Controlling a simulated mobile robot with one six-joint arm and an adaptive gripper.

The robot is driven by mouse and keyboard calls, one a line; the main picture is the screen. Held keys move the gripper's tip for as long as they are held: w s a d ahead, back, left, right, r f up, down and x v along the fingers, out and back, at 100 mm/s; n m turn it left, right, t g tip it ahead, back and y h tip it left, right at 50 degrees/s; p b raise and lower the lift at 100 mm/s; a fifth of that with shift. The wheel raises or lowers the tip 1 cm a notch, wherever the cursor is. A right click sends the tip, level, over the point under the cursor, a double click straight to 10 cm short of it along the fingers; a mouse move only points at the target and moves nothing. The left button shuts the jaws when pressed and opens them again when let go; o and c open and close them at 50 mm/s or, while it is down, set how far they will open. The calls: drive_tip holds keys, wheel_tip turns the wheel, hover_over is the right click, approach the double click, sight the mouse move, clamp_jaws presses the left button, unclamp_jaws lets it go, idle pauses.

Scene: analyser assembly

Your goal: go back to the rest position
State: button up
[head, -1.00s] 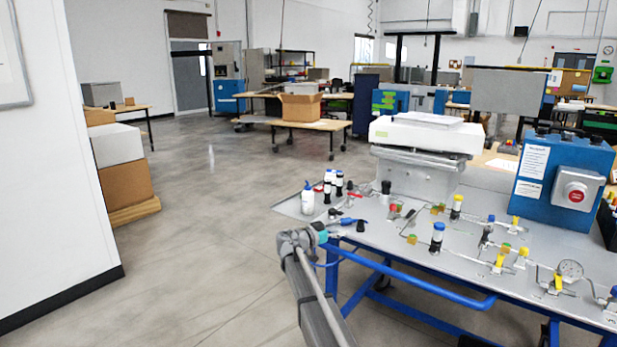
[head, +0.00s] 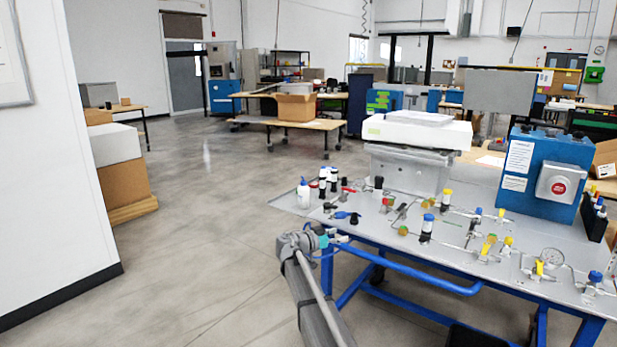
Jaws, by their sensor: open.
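My arm (head: 318,300) rises from the bottom centre of the head view to a grey joint with a teal cap (head: 323,237). This joint is in front of the near left corner of the workbench (head: 390,232). My gripper cannot be made out in the view; the arm beyond the joint is hidden or too small to tell. No held thing is visible.
The blue-framed bench holds bottles (head: 304,194), valves, tubing, a gauge (head: 553,257), a white-topped instrument (head: 416,130) and a blue box with a red button (head: 545,172). A white wall (head: 55,170) stands at left. The floor (head: 190,240) between is clear.

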drive_tip(key=s+d+f+n+g+y, duration=0.3)
drive_tip(key=s+d+f, duration=0.25)
drive_tip(key=s, duration=0.35)
drive_tip(key=s+d+f+n+g+y, duration=0.25)
drive_tip(key=s+d+f, duration=0.3)
drive_tip(key=s, duration=0.45)
drive_tip(key=s+a+f+n+g+y, duration=0.1)
drive_tip(key=s+a+f+n+y, duration=0.3)
drive_tip(key=s, duration=0.6)
drive_tip(key=s+d+f+n+g+y, duration=0.1)
drive_tip(key=s+f+n+g+y, duration=0.1)
drive_tip(key=s+y, duration=0.6)
wheel_tip(320, 180, up, 23)
drive_tip(key=s+h+p, duration=0.1)
drive_tip(key=h+p, duration=0.1)
drive_tip(key=p, duration=2.1)
drive_tip(key=shift+a+r+p, duration=0.15)
drive_tip(key=shift+a+p, duration=0.05)
drive_tip(key=shift+p, duration=0.1)
drive_tip(key=shift+h, duration=0.25)
